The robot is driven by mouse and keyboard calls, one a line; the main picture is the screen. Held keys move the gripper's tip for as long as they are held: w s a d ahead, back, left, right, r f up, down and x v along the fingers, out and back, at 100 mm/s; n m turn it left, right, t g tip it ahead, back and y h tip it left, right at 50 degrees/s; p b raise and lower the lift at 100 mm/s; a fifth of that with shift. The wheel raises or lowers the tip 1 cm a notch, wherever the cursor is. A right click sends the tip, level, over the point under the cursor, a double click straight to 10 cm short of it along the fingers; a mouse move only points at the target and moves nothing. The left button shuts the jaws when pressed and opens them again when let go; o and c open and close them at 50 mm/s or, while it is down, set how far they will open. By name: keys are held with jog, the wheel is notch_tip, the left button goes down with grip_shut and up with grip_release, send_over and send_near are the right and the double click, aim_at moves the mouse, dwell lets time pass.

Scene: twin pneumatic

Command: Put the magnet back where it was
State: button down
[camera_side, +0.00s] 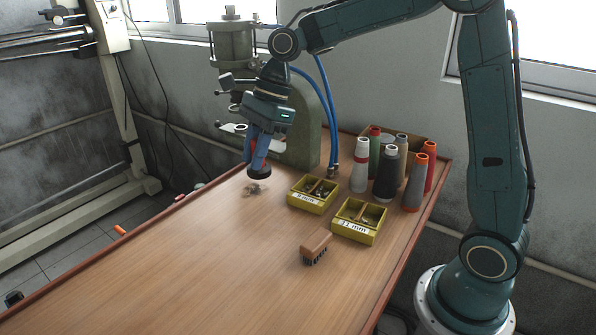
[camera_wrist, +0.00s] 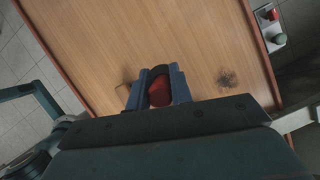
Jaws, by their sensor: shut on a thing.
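The magnet shows in the side view as a dark disc-shaped piece (camera_side: 259,174) at the lower end of my blue-fingered gripper (camera_side: 258,154). In the wrist view my gripper (camera_wrist: 160,86) has its two blue fingers on either side of the magnet's red body (camera_wrist: 159,92), with a dark rim beyond it. My gripper is shut on the magnet. It appears to be just above the tabletop; I cannot tell if it touches. A small greyish patch (camera_side: 253,190) lies on the wood just below it. In the wrist view a dark speckled patch (camera_wrist: 227,78) lies to the right.
Two yellow divided boxes, labelled 9 mm (camera_side: 311,203) and 11 mm (camera_side: 357,232), stand to the right. A wooden brush (camera_side: 316,246) lies in front of them. Thread cones (camera_side: 386,175) stand behind. A press (camera_side: 303,143) stands at the table's back. The front-left wooden tabletop (camera_side: 180,260) is clear.

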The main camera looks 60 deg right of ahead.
notch_tip(320, 180, down, 16)
jog(key=shift+r, duration=0.2)
dwell(0.7)
jog(key=shift+f, duration=0.2)
jog(key=c, duration=1.3)
grip_release()
jog(key=shift+o, duration=0.2)
jog(key=shift+r, duration=0.1)
jog(key=v, duration=1.2)
jog(key=shift+r, duration=0.1)
